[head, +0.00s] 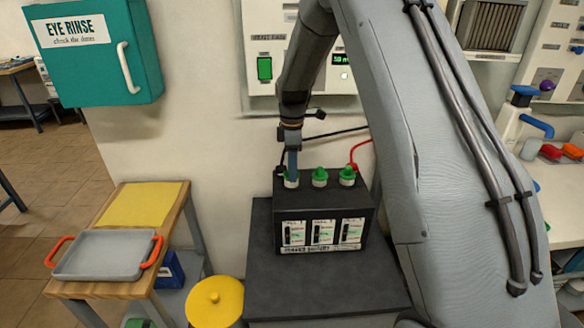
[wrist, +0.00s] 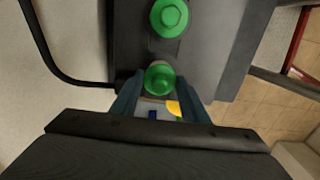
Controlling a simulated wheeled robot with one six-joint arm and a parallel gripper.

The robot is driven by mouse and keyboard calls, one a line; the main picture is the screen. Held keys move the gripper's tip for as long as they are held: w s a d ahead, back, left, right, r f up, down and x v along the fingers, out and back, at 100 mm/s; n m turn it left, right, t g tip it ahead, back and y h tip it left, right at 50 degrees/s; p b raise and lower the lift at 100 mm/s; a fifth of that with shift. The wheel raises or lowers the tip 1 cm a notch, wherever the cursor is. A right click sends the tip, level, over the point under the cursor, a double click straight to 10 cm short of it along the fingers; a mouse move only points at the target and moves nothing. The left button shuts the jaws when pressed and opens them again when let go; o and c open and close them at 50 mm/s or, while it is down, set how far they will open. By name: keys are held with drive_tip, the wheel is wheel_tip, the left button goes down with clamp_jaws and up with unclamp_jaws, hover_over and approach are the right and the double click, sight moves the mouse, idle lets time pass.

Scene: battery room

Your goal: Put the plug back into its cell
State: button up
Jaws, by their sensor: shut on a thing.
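A black battery (head: 322,215) with three labelled cells stands on a dark cabinet. My gripper (head: 291,163) points down over its left cell and is shut on a green plug (head: 290,177). In the wrist view the same plug (wrist: 160,77) sits between the two fingers. The plug is upright at the left cell's pale neck. The fingers partly hide it, and I cannot tell whether it is fully seated. The middle green plug (head: 320,174) and the right green plug (head: 347,173) stand on their own necks. The middle one also shows in the wrist view (wrist: 169,17).
Black and red cables (head: 356,155) run behind the battery. The cabinet top (head: 320,285) is clear in front. A wooden bench at left carries a grey tray (head: 75,272) with red handles and a yellow sheet (head: 140,203). A yellow-lidded bin (head: 215,298) stands beside the cabinet.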

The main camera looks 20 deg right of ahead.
drive_tip(key=o, duration=1.1)
drive_tip(key=shift+r, duration=0.1)
drive_tip(key=shift+r+p, duration=1.95)
drive_tip(key=shift+r, duration=1.45)
clamp_jaws()
drive_tip(key=shift+f+b, duration=0.85)
drive_tip(key=shift+f, duration=1.35)
drive_tip(key=shift+r, duration=0.1)
